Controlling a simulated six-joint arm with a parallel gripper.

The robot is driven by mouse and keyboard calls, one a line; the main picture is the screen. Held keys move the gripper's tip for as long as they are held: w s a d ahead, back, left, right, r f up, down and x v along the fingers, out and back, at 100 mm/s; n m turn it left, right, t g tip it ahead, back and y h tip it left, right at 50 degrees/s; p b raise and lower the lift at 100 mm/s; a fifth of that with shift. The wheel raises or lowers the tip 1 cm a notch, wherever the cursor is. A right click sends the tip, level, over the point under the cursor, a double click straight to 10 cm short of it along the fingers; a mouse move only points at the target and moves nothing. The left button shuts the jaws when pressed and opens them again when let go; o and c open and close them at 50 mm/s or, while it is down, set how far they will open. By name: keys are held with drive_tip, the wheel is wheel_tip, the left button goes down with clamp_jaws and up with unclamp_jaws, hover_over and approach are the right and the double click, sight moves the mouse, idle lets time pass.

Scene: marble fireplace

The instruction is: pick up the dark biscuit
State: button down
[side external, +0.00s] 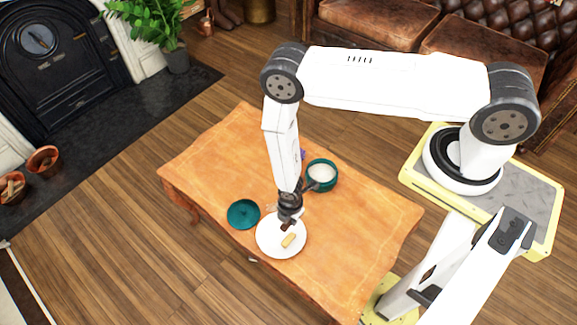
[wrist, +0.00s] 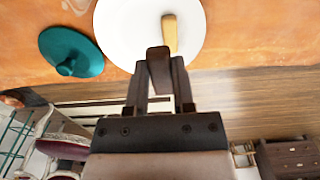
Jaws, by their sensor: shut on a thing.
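The dark biscuit (wrist: 158,66) is a brown bar held between the fingers of my gripper (wrist: 160,78), which is shut on it. In the side view my gripper (side external: 287,218) is just above the back part of a white plate (side external: 268,248), with the dark biscuit (side external: 286,227) at its tips. A light tan biscuit (side external: 289,240) lies on the plate, in front of the held one. It also shows in the wrist view (wrist: 170,35), partly behind the dark biscuit. Whether the dark biscuit touches the plate is hard to tell.
A teal lid with a knob (side external: 243,213) lies left of the plate on the wooden table (side external: 345,235). A teal pot (side external: 322,174) with pale contents stands behind, close to my wrist. The right side of the table is clear.

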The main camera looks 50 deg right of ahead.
drive_tip(key=s+d+r, duration=0.2)
drive_tip(key=s+r, duration=0.2)
drive_tip(key=s, duration=0.4)
drive_tip(key=shift+s+d, duration=0.2)
drive_tip(key=shift+s, duration=0.2)
drive_tip(key=shift+w, duration=0.15)
